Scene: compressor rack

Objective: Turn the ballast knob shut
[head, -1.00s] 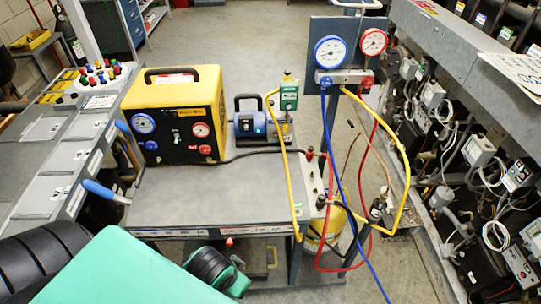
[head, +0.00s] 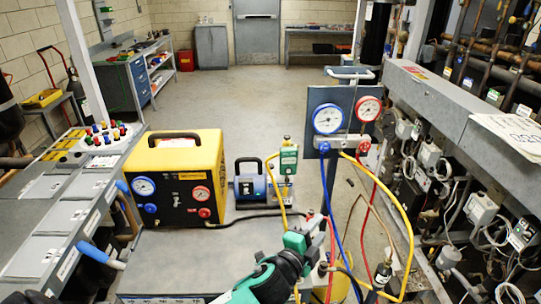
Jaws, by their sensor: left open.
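The blue vacuum pump (head: 249,187) with a black carry handle stands on the grey cart, right of the yellow recovery machine (head: 187,165). I cannot make out for certain which part is the ballast knob. A small green gauge box (head: 288,159) stands at the right end of the pump, with a yellow hose beside it. My left gripper (head: 316,228) is at the lower middle, at the end of my green and black arm. It is open and appears in front of the cart's right side, apart from the pump. My right gripper is not in view.
A gauge manifold (head: 345,140) with blue, red and yellow hoses hangs on a panel right of the pump; the hoses loop down close to my left gripper. The compressor rack (head: 460,110) fills the right side. A grey console (head: 60,205) stands at left. The floor behind is clear.

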